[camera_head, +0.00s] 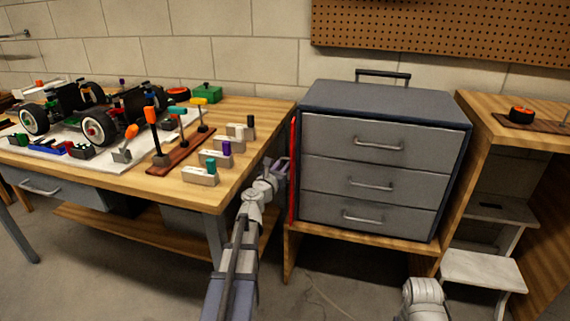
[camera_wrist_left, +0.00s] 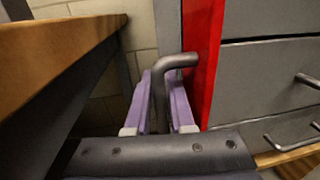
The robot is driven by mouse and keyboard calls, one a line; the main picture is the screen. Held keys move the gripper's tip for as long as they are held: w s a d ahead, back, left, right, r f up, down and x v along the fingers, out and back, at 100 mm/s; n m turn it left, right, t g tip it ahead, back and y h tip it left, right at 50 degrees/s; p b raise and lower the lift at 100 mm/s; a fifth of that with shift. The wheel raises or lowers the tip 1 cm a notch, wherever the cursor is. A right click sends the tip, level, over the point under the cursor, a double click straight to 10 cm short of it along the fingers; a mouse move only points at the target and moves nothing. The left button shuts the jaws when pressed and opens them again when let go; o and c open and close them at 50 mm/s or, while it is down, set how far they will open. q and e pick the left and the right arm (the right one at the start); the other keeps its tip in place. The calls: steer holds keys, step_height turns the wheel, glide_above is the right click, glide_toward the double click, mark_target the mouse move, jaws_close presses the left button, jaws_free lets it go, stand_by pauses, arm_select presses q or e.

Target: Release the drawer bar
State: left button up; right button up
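The drawer bar is a red upright strip (camera_head: 293,170) along the left side of the grey drawer cabinet (camera_head: 380,105). In the left wrist view the red bar (camera_wrist_left: 203,60) carries a bent dark grey handle (camera_wrist_left: 177,61). My left gripper (camera_head: 276,166) is at the bar's left side. In the wrist view its purple fingers (camera_wrist_left: 161,100) stand on both sides of the handle's downward part and look closed against it. The lower end of the handle is hidden by the gripper. The cabinet's three drawers are shut. My right gripper is out of view.
A wooden workbench (camera_head: 225,190) stands left of my left arm, with an RC car (camera_head: 90,110), tools and small blocks on it. A narrow gap separates bench and cabinet. Wooden shelving with a step stool (camera_head: 484,268) stands to the right.

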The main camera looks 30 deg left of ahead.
arm_select(q)
jaws_close()
steer(key=shift+w+m+h, duration=0.2)
steer(key=shift+m+h, duration=0.5)
steer(key=shift+h, duration=0.4)
steer(key=shift+o, duration=0.8)
jaws_free()
